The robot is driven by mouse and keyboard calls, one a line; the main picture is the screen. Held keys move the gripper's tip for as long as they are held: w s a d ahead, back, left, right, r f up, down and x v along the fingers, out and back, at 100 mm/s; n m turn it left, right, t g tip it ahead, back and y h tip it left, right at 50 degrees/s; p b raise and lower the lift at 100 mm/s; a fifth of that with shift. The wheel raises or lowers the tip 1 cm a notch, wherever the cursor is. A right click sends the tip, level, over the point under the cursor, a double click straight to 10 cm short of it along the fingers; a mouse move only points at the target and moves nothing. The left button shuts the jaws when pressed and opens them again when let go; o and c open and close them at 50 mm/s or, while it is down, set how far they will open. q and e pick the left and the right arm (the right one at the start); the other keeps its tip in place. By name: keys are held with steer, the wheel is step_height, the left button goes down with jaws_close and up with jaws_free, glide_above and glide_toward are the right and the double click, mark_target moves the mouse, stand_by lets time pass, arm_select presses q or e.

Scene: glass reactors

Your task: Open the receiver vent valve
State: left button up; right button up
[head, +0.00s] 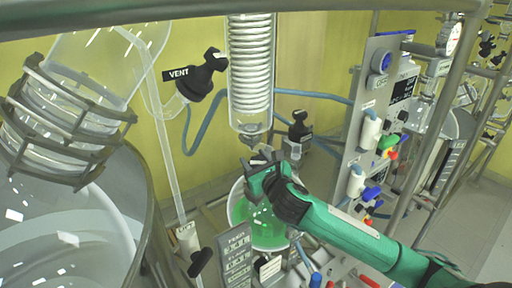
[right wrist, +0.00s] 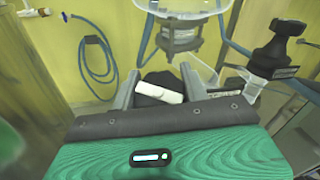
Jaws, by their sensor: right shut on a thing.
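My right gripper (head: 262,162) is over the top of the round glass receiver (head: 236,200), which holds green liquid. In the right wrist view my right gripper (right wrist: 157,82) has its two fingers on either side of a black knob or handle (right wrist: 152,82) with a white piece (right wrist: 160,93) across it. The jaws are shut on this black part, which looks like the receiver's vent valve handle. The fingers hide much of it, so I cannot tell how far it is turned. My left gripper is not in view.
A black valve (head: 205,75) labelled VENT is at the upper left. The coil condenser (head: 250,65) hangs just above the gripper. Another black valve (head: 299,130) stands close behind. An instrument panel (head: 372,100) is to the right, a large glass vessel (head: 75,235) to the left.

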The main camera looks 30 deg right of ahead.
steer(key=n+y+p, duration=0.2)
steer(key=shift+r+n+p, duration=0.25)
steer(key=shift+n+p, duration=0.15)
steer(key=shift+a+f+n+g+y+p, duration=0.1)
steer(key=shift+n+g+y+p, duration=0.3)
steer(key=shift+n+y, duration=0.35)
steer(key=shift+a+f+n+g+y, duration=0.1)
steer(key=shift+n+g+y, duration=0.3)
steer(key=shift+n+y, duration=0.4)
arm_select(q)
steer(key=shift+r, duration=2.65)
arm_select(e)
steer(key=shift+a+n+g+y, duration=0.15)
steer(key=shift+n+g+y, duration=1.25)
steer(key=shift+n, duration=0.65)
steer(key=shift+s+a+f+n+g+y, duration=0.1)
steer(key=shift+n+g+y, duration=0.35)
steer(key=shift+n+g, duration=0.35)
steer(key=shift+s+a+f+n+g+y, duration=0.1)
steer(key=shift+n+g+y, duration=0.4)
steer(key=shift+n, duration=0.5)
steer(key=shift+s+f+n+g+y, duration=0.1)
steer(key=shift+n+g+y, duration=0.05)
steer(key=shift+n+g, duration=0.65)
steer(key=shift+s+f+n+g+y, duration=0.1)
steer(key=shift+n+g+y, duration=0.05)
steer(key=shift+n+g, duration=0.65)
steer(key=shift+s+a+f+n+g, duration=0.1)
steer(key=shift+s+n+g, duration=0.05)
steer(key=shift+n+g, duration=1.05)
